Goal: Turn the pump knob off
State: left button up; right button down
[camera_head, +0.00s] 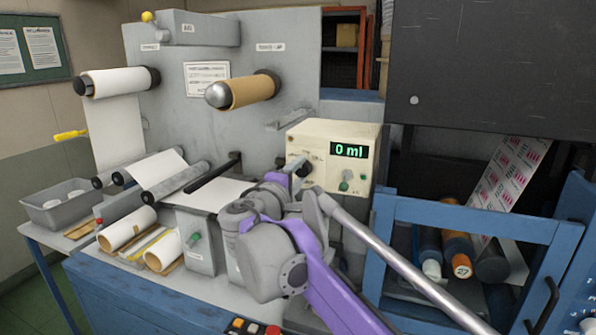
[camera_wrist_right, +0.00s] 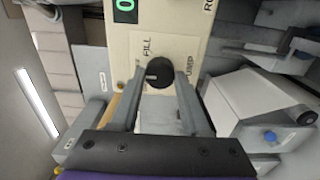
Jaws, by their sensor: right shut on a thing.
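The cream pump box (camera_head: 318,130) stands on the machine and has a green display reading "0 ml" (camera_head: 349,150). Its black pump knob (camera_wrist_right: 158,72) shows in the right wrist view, with the labels "FILL" and "PUMP" beside it and a light mark on its face. My right gripper (camera_wrist_right: 158,82) has its two fingers on either side of the knob and is shut on it. In the head view my right gripper (camera_head: 301,168) is at the box's left front, and my arm hides part of the box's lower front. My left gripper is not in view.
A brown roll (camera_head: 250,92) and a white roll (camera_head: 118,82) stick out of the panel. A blue frame (camera_head: 470,222) stands to the right. A grey bin (camera_head: 66,207) is at the left.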

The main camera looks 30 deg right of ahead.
jog(key=shift+c, duration=1.9)
grip_release()
jog(key=shift+a, duration=0.1)
jog(key=v, duration=1)
jog(key=shift+s+a+b, duration=0.2)
jog(key=shift+s+b, duration=0.05)
jog(key=shift+b, duration=0.15)
